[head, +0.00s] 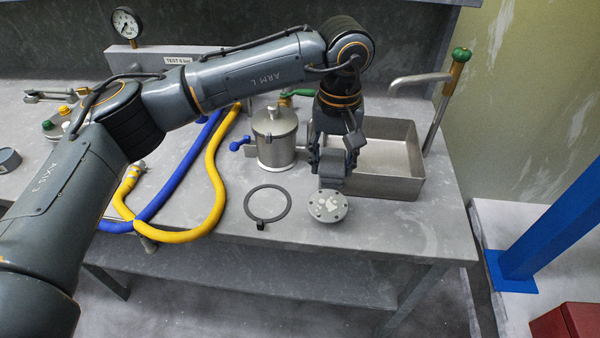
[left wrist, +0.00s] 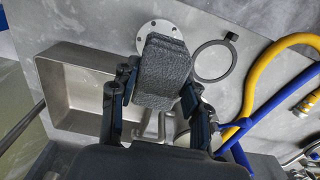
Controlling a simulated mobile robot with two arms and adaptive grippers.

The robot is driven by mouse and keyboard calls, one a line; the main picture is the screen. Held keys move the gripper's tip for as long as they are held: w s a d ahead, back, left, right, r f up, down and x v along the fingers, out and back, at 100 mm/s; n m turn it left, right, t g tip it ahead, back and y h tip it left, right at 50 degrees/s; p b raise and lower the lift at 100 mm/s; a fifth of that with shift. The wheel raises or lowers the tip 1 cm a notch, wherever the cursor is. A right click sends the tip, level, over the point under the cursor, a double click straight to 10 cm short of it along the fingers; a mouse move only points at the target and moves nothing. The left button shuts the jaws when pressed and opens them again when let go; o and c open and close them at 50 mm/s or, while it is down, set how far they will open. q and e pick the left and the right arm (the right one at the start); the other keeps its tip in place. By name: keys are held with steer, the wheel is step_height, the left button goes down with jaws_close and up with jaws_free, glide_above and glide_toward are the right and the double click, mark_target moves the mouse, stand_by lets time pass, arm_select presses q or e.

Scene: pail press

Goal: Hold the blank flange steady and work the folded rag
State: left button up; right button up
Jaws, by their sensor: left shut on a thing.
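The blank flange (head: 328,207) is a round grey disc with bolt holes round its edge and pale patches on its face. It lies on the bench near the front edge; in the left wrist view its far part (left wrist: 154,28) shows beyond the rag. The folded rag (head: 332,179) is a dark grey, thick pad. My left gripper (head: 335,158) is shut on the rag, with a finger on each side of it in the left wrist view (left wrist: 163,72). The rag is at the flange's rear edge; I cannot tell whether they touch. My right gripper is not in view.
A gasket ring (head: 268,204) lies left of the flange. A steel pot (head: 274,140) with a blue-handled valve stands behind it. A metal basin (head: 408,178) is behind and right. Yellow (head: 217,170) and blue hoses lie left. The bench front edge is close.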

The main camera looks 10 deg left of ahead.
arm_select(q)
steer(key=f, duration=0.1)
steer(key=d+f, duration=0.1)
steer(key=f, duration=0.1)
steer(key=d+f, duration=0.1)
steer(key=shift+f, duration=0.4)
steer(key=a, duration=0.3)
steer(key=shift+a, duration=0.35)
steer(key=shift+a+r, duration=0.15)
steer(key=shift+r, duration=0.8)
steer(key=shift+d, duration=0.2)
